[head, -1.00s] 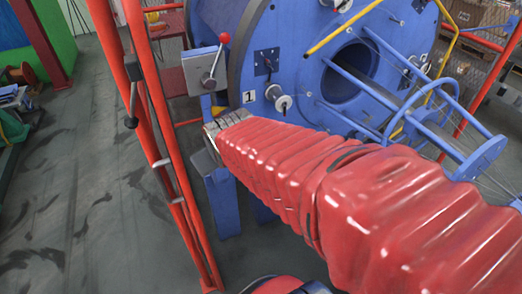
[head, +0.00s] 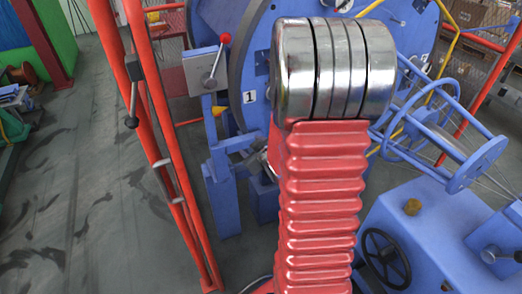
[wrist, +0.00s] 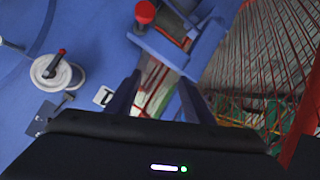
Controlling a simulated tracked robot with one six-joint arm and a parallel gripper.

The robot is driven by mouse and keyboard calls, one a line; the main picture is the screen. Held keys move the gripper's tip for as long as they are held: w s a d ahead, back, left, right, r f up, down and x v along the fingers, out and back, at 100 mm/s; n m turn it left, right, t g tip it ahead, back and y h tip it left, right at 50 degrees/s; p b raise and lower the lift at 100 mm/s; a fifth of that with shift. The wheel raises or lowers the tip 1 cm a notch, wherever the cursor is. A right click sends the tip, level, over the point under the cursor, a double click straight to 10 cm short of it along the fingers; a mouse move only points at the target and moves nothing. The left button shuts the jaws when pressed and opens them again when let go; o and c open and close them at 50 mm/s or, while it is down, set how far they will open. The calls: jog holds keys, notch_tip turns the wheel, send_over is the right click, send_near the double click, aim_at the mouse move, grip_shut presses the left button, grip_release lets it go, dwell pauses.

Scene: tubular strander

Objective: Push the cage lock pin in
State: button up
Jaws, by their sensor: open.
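A round red knob (wrist: 145,12) shows at the top of the wrist view, by a blue bracket (wrist: 190,40). It may be the head of the cage lock pin; I cannot tell how far in the pin sits. My gripper (wrist: 158,82) is open, its two dark fingers apart with nothing between them. The knob lies beyond the fingertips in the picture, not touching them. The blue cage disc (wrist: 80,25) fills the left of the wrist view. In the head view my arm hides the gripper and part of the disc.
Red rails (head: 150,130) rise at the left; a blue handwheel cabinet (head: 420,235) is at the right.

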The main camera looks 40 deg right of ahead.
jog(key=s+d+f+m+t, duration=0.1)
jog(key=s+d+f+t, duration=0.1)
jog(key=s+f, duration=0.3)
jog(key=s+d+f+m+t+h, duration=0.1)
jog(key=s+d+f+t, duration=0.2)
jog(key=s+f+t, duration=0.1)
jog(key=shift+s+d+f, duration=0.25)
jog(key=shift+s+f, duration=0.55)
jog(key=shift+s, duration=0.15)
jog(key=x, duration=1.4)
jog(key=shift+s+d, duration=0.1)
jog(key=shift+c, duration=0.2)
jog(key=shift+f, duration=0.1)
grip_shut()
